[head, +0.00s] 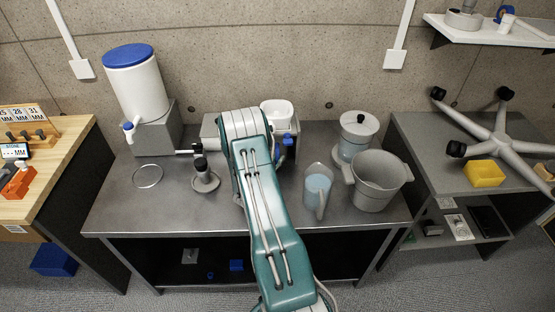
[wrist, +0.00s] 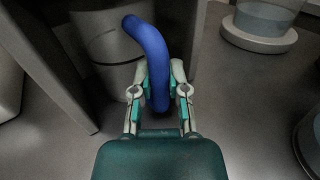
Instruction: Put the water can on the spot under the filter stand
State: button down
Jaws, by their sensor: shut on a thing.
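The water can (wrist: 108,42) shows in the wrist view as a grey round body with a thick curved blue handle (wrist: 147,42). My gripper (wrist: 158,88) is shut on that handle. The can is between the dark upright sides of the filter stand (wrist: 48,62); I cannot tell whether its base touches the bench. In the head view my arm covers most of the stand (head: 209,126) and the can, and only a bit of blue shows right of the arm. A white square vessel (head: 277,112) sits above the stand. The spot is hidden.
A white tank with a blue lid (head: 137,88) stands at the back left, near a pale ring (head: 148,177) and a small dark-topped tool (head: 204,176). A clear jug (head: 317,187), a grey bucket (head: 377,183) and a lidded jar (head: 355,137) stand right of my arm.

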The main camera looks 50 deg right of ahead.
jog(key=c, duration=0.6)
grip_release()
jog(key=shift+c, duration=0.2)
jog(key=a, duration=0.4)
jog(key=s+a, duration=0.1)
jog(key=a, duration=0.7)
jog(key=shift+s, duration=0.25)
jog(key=s+a+r+m+g+y, duration=0.25)
jog(key=r+m, duration=0.35)
jog(key=r, duration=0.3)
jog(key=s+a+r+m+g+y, duration=0.25)
jog(key=a+r+m+g, duration=0.2)
jog(key=r, duration=0.45)
jog(key=s+a+r+m+t+y, duration=0.3)
jog(key=a+r+y, duration=0.1)
jog(key=a, duration=0.4)
jog(key=s+a+r+m+t+y, duration=0.3)
jog(key=a+r+t+y, duration=0.1)
jog(key=a, duration=0.5)
jog(key=s+a+r+m+t+y, duration=0.3)
jog(key=a+r+y, duration=0.1)
jog(key=a, duration=0.5)
jog(key=shift+s+a+r+y, duration=0.15)
jog(key=shift+s+r+y, duration=0.2)
jog(key=shift+r, duration=0.55)
